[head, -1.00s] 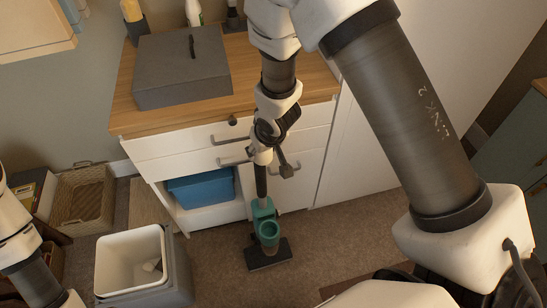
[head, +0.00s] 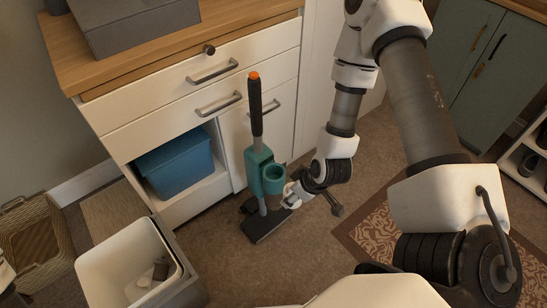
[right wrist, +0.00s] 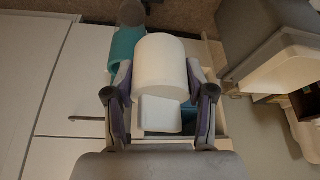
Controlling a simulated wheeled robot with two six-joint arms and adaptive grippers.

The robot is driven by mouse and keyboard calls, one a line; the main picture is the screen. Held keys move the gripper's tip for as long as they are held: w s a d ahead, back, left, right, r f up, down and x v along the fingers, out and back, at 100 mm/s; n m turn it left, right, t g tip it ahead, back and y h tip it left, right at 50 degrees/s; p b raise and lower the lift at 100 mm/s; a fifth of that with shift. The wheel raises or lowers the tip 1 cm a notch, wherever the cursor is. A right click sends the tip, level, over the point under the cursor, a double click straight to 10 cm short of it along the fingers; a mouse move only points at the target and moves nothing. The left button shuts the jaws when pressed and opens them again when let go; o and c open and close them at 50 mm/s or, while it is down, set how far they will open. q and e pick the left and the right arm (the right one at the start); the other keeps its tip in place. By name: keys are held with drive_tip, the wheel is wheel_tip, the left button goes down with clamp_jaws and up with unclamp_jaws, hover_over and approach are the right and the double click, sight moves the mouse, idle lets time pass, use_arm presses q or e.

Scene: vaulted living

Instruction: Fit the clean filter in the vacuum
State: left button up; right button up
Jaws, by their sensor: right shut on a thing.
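The vacuum (head: 256,122) stands upright by the white cabinet, with a dark handle tipped orange, a teal body and a dark floor head. A round teal cup (head: 274,171) on its body faces up and looks open. My right gripper (head: 298,190) is just right of and slightly below the cup. In the right wrist view, my right gripper (right wrist: 158,95) is shut on the clean filter (right wrist: 160,60), a white cylinder with a pale tab. The vacuum's teal part (right wrist: 125,48) shows just beyond the filter, to the left.
A white-lined bin (head: 105,255) with pale grey pieces inside stands at the lower left, near a wicker basket (head: 50,215). A blue box (head: 178,165) sits in the cabinet's open shelf (head: 195,205). A patterned rug (head: 380,235) lies at the right.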

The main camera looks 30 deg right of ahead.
drive_tip(key=shift+s+d+f, duration=0.1)
drive_tip(key=shift+d+f, duration=0.05)
drive_tip(key=shift+f, duration=0.35)
drive_tip(key=w+d+f+b, duration=0.1)
drive_tip(key=w+b, duration=0.1)
drive_tip(key=w, duration=0.3)
drive_tip(key=w+d+f+b, duration=0.1)
drive_tip(key=w+f+b, duration=0.1)
drive_tip(key=w, duration=0.3)
drive_tip(key=w+d+f+b, duration=0.1)
drive_tip(key=w+b, duration=0.1)
drive_tip(key=w, duration=0.3)
drive_tip(key=shift+d+f+b, duration=0.1)
drive_tip(key=shift+f+b, duration=0.2)
drive_tip(key=shift+b, duration=0.05)
drive_tip(key=shift+f, duration=0.25)
drive_tip(key=o, duration=1.1)
use_arm(q)
wheel_tip(320, 180, down, 8)
drive_tip(key=shift+a+r, duration=0.15)
use_arm(e)
drive_tip(key=shift+o, duration=0.2)
use_arm(q)
drive_tip(key=shift+s, duration=0.1)
